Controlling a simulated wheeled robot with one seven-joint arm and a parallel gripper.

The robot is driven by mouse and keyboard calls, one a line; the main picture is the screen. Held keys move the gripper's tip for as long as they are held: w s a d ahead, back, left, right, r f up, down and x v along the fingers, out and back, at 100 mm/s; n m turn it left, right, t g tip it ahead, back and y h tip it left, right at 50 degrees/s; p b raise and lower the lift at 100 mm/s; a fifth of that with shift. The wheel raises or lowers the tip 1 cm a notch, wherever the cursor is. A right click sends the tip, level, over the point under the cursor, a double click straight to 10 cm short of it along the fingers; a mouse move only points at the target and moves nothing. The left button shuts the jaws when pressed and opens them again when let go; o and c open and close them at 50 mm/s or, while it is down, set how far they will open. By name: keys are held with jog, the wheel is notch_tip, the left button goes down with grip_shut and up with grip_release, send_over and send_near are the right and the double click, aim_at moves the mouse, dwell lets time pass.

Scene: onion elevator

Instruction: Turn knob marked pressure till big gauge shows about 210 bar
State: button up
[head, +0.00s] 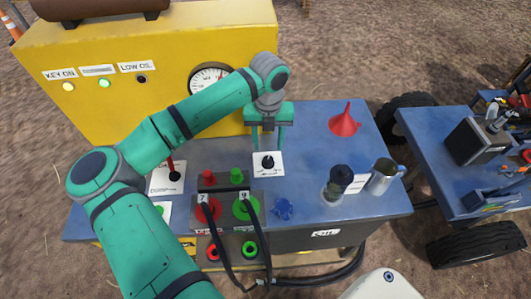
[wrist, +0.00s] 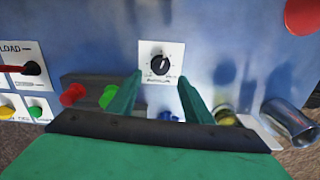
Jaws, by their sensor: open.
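The knob (head: 267,161) is a small black dial on a white plate on the blue bench top. In the wrist view the knob (wrist: 160,63) sits just beyond the fingertips, with a pale pointer line and scale marks around it; the label is too small to read. My gripper (head: 268,149) is open, pointing down above the plate, with a finger to each side of the knob. In the wrist view my gripper (wrist: 162,78) is empty. The big gauge (head: 210,78) is a round white dial on the yellow panel; my arm covers part of it and its reading is unclear.
A red funnel (head: 344,122), a metal mug (head: 384,175) and a dark jar (head: 338,183) stand on the right. A lever (head: 174,175) stands left. Bare bench top lies between knob and funnel.

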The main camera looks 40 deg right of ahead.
aim_at(268, 159)
notch_tip(268, 159, down, 7)
jog(key=shift+s+r, duration=0.15)
jog(key=shift+f, duration=0.5)
